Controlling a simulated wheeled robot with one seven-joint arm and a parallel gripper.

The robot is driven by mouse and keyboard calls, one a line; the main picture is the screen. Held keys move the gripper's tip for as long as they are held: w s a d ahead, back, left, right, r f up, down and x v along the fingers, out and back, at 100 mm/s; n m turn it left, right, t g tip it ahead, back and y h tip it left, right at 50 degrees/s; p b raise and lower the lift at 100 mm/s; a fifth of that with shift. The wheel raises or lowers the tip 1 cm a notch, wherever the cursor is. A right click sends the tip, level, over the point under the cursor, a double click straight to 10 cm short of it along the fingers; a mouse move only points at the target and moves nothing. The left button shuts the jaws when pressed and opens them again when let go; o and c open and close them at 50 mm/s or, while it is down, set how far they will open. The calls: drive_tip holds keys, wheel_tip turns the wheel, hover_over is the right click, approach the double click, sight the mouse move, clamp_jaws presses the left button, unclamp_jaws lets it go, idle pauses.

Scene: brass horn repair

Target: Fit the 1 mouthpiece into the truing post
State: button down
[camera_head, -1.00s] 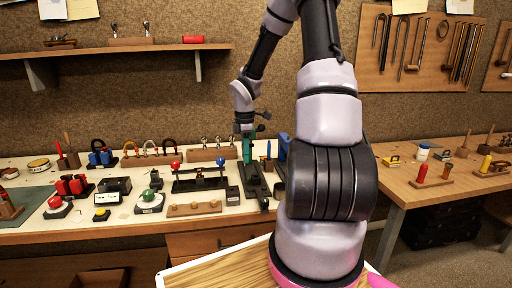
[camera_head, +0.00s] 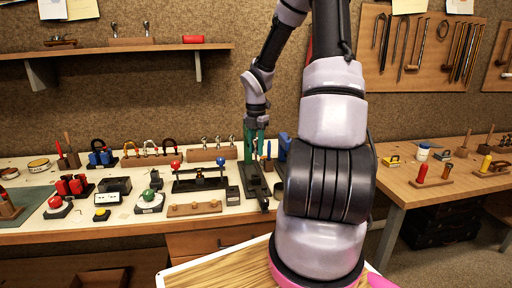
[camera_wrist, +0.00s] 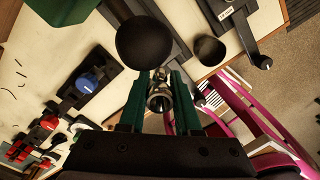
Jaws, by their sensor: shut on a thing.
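My gripper (camera_wrist: 160,78) has green fingers shut on a small silvery metal piece (camera_wrist: 158,98), which looks like the mouthpiece, in the wrist view. In the head view my gripper (camera_head: 254,150) points down over the right part of the long bench, above dark fixtures; the mouthpiece is too small to make out there. In the wrist view a dark round-topped thing (camera_wrist: 143,42) lies just beyond the fingertips, and a dark cup-shaped thing (camera_wrist: 210,50) stands to its right. I cannot tell for sure which thing is the truing post.
A black stand with red and blue knobs (camera_head: 200,178) is left of my gripper. A blue-knobbed black fixture (camera_wrist: 86,82) shows left in the wrist view. A second bench (camera_head: 445,185) stands right.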

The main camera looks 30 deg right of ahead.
sight(256, 154)
drive_tip(key=shift+f, duration=2.75)
drive_tip(key=shift+f, duration=1.85)
drive_tip(key=c, duration=0.5)
unclamp_jaws()
drive_tip(key=shift+r, duration=0.1)
wheel_tip(256, 154, up, 11)
drive_tip(key=shift+f, duration=0.1)
